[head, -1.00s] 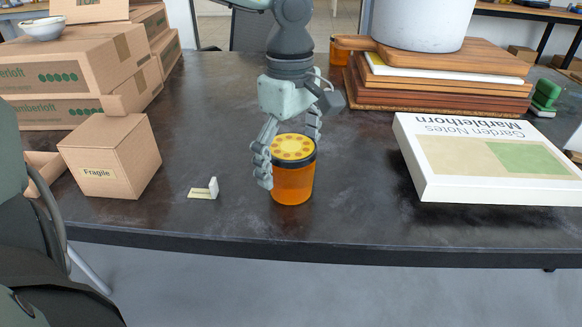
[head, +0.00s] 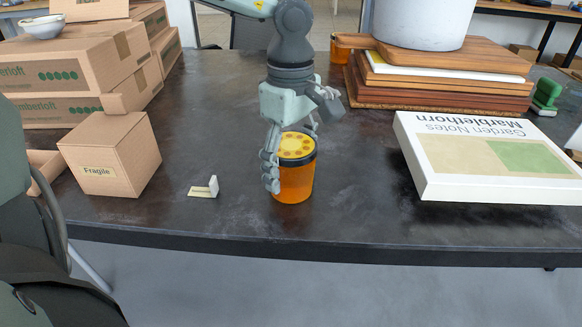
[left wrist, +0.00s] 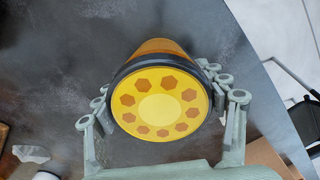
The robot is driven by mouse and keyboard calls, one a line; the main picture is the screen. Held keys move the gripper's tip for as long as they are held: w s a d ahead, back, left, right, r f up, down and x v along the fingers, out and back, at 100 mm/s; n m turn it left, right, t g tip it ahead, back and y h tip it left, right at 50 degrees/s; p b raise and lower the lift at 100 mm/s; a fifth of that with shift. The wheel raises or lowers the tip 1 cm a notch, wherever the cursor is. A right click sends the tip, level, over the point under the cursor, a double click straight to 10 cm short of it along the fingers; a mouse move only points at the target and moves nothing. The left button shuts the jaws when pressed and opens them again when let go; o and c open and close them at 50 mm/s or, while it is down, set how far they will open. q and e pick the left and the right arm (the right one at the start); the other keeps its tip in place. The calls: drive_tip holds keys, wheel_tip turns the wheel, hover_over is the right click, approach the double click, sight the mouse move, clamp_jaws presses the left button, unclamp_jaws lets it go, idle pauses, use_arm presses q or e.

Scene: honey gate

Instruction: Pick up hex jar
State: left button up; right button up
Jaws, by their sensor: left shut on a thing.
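The hex jar (head: 293,184) is an amber jar with a dark rim and a yellow lid marked with orange hexagons. It stands upright near the front edge of the dark table (head: 370,215). My left gripper (head: 292,158) reaches down over it and is shut on it, one finger on each side below the lid. In the left wrist view the lid (left wrist: 159,104) faces the camera, between the fingers of the gripper (left wrist: 160,95). I cannot tell whether the jar's base touches the table. My right gripper is not in view.
A small cream stand (head: 205,189) and a "Fragile" box (head: 110,155) are to the left. A white boxed book (head: 480,160) lies to the right. Boards with a large pot (head: 420,22) and another amber jar (head: 340,50) are behind. The table around the jar is clear.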

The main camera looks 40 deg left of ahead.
use_arm(q)
drive_tip(key=shift+c, duration=0.7)
drive_tip(key=shift+r, duration=0.1)
